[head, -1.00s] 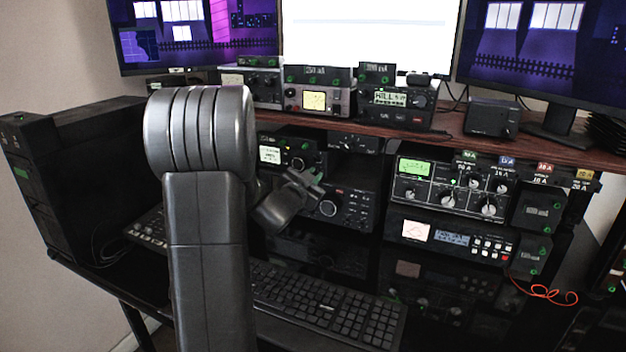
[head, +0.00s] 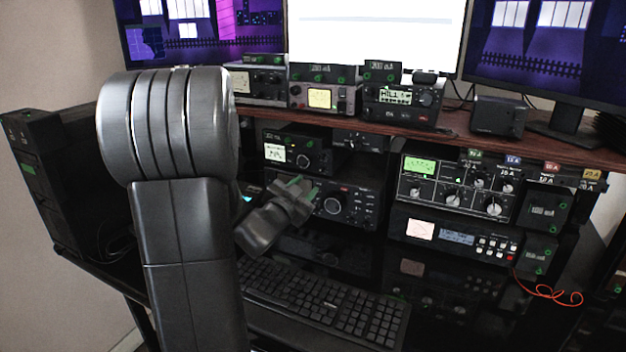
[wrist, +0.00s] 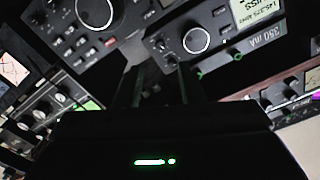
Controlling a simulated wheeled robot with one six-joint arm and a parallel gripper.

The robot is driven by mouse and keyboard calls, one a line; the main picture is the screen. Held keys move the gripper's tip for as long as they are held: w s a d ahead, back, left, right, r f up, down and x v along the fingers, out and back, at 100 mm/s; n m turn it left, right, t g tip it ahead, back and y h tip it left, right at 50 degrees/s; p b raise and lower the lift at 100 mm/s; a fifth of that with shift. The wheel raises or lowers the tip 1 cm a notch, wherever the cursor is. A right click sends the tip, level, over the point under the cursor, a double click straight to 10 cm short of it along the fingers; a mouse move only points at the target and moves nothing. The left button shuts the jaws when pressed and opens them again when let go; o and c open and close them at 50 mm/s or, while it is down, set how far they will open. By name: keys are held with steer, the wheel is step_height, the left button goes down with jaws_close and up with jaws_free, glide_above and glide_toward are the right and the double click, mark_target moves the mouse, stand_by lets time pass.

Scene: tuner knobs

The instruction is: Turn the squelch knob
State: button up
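My gripper (head: 304,188) is in front of the stacked radios on the left of the desk shelf. Its two fingers stand apart with nothing seen between them; they also show in the wrist view (wrist: 165,88). A lower radio (head: 362,207) with a large round dial (head: 332,204) is right behind the gripper. Above it is a radio with a lit display and a knob (head: 303,160); this knob shows large in the wrist view (wrist: 196,40), apart from the fingers. No squelch label is readable, so I cannot tell which knob is the squelch knob.
A keyboard (head: 325,305) lies below the gripper. A tuner with several knobs (head: 455,190) stands to the right, above a unit with buttons (head: 455,238). The wooden shelf (head: 450,140) overhangs the radios. A red cable (head: 548,292) hangs at the right.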

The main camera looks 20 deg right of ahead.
steer(key=v, duration=0.5)
stand_by(1.6)
steer(key=n+p, duration=0.2)
steer(key=n, duration=0.5)
glide_toward(321, 172)
steer(key=x, duration=0.7)
steer(key=shift+w+d+r, duration=0.1)
steer(key=shift+w+d, duration=0.15)
steer(key=shift+w, duration=0.05)
jaws_close()
